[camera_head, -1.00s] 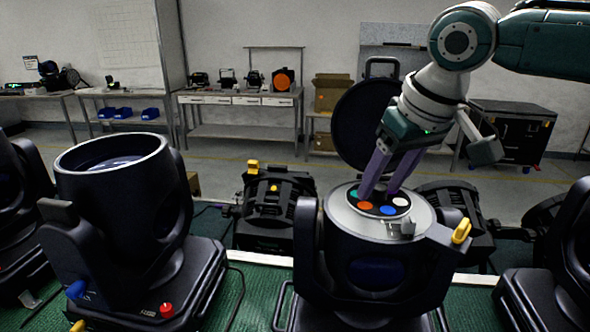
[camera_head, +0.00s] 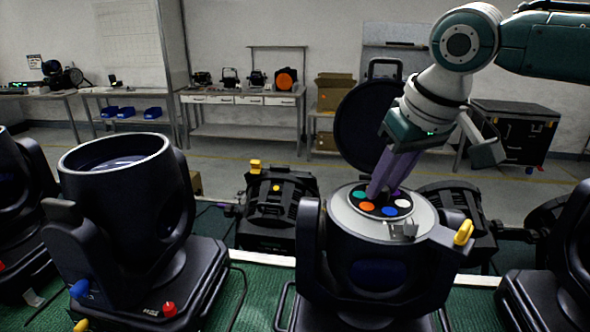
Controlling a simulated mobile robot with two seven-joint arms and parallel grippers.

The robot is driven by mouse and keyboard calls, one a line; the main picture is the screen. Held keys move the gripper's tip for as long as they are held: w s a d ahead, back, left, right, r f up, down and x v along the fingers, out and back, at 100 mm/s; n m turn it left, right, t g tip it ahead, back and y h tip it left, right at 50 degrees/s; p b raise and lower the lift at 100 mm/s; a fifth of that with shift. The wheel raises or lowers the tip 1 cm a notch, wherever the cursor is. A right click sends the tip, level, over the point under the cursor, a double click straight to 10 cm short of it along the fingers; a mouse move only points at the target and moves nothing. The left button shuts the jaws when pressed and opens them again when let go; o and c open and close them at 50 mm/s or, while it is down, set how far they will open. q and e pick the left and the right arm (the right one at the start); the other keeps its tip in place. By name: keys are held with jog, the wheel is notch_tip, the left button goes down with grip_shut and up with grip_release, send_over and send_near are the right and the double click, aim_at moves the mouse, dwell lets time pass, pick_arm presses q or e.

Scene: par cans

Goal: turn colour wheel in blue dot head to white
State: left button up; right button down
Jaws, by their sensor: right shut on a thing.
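The head in the middle (camera_head: 375,240) has its top open, with a round dark lid (camera_head: 362,120) standing up behind it. Its colour wheel (camera_head: 378,208) lies in the pale top plate and shows teal, orange, blue and white discs. The white disc (camera_head: 402,203) is at the right, the blue disc (camera_head: 389,211) at the front. I cannot make out a separate blue dot marking this head. My right gripper (camera_head: 380,193) reaches down from above, its purple fingers close together and shut on the wheel's middle, where the fingertips hide part of it. My left gripper is not in view.
A yellow knob (camera_head: 463,232) sits on the head's right arm. Another head (camera_head: 118,215), with red and blue knobs, stands to the left on the green mat (camera_head: 255,285). More dark heads stand behind and at both edges. Benches line the back wall.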

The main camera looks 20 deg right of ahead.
jog(key=m+p, duration=0.2)
jog(key=m+h+p, duration=0.1)
jog(key=m+p, duration=0.1)
jog(key=shift+a+r+p, duration=0.2)
jog(key=shift+p, duration=0.1)
jog(key=shift+m+g+h+p, duration=0.3)
jog(key=shift+m+h+p, duration=0.25)
jog(key=shift+m, duration=0.25)
jog(key=shift+a+f+m+h+p, duration=0.15)
jog(key=shift+m+h+p, duration=0.15)
jog(key=shift+m, duration=0.7)
jog(key=shift+w+m+g+h, duration=0.15)
jog(key=shift+m+g+h, duration=0.2)
jog(key=shift+m, duration=0.55)
jog(key=shift+f+m+g, duration=0.15)
jog(key=shift+m+g, duration=0.1)
jog(key=shift+m, duration=0.55)
jog(key=m+g+b, duration=0.1)
jog(key=m, duration=0.2)
jog(key=shift+w+h+b, duration=0.1)
jog(key=shift+h+b, duration=0.3)
jog(key=shift+m+b, duration=0.4)
jog(key=shift+m, duration=0.1)
jog(key=shift+g, duration=0.3)
jog(key=c, duration=0.7)
grip_release()
